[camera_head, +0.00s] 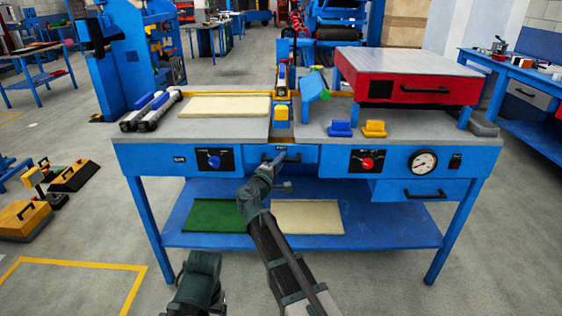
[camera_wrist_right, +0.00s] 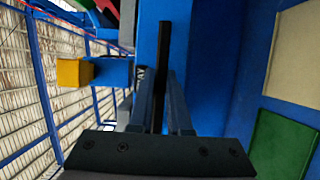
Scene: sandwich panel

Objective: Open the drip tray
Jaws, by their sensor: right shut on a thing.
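The drip tray (camera_head: 306,155) appears to be the blue-fronted tray in the middle of the blue bench's front, under the worktop. Whether it stands out from the bench is hard to tell. Its dark handle is partly hidden by my right gripper (camera_head: 284,157) in the head view. In the right wrist view, the black handle bar (camera_wrist_right: 164,50) runs between the fingers of my right gripper (camera_wrist_right: 163,85), which is shut on it. The blue front is close behind.
A blue drawer (camera_head: 424,189) with a black handle hangs lower at the right. Dials (camera_head: 367,162) and a gauge (camera_head: 423,161) are on the bench front. A lower shelf (camera_head: 390,228) holds a green board (camera_head: 212,215) and a cream board (camera_head: 307,217).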

